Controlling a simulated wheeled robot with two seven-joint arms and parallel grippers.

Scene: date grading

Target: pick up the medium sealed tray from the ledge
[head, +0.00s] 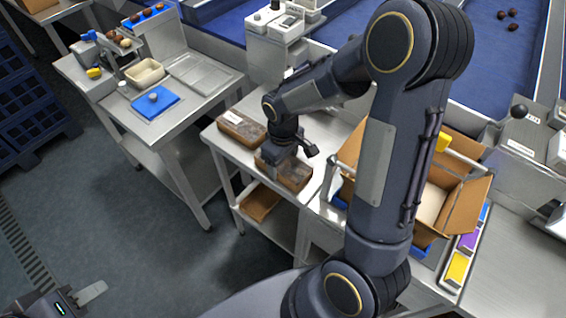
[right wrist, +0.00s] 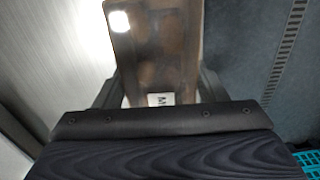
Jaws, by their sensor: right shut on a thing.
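The medium sealed tray (right wrist: 155,45), brown under a clear film with a white label marked M, lies between the fingers of my right gripper (right wrist: 158,88) in the right wrist view. In the head view this tray (head: 293,176) is at the front edge of the steel ledge (head: 226,148), partly hidden by my gripper. My right gripper (head: 278,160) is shut on it from above. I cannot tell whether the tray touches the ledge. My left gripper (head: 88,294) is at the bottom left, far from the ledge, and its opening is unclear.
Another sealed tray (head: 242,129) lies beside it on the ledge. An open cardboard box (head: 455,205) stands to the right. A brown item (head: 260,203) is on the shelf below. A bench (head: 185,105) with a blue mat (head: 155,103) stands left. The floor in front is clear.

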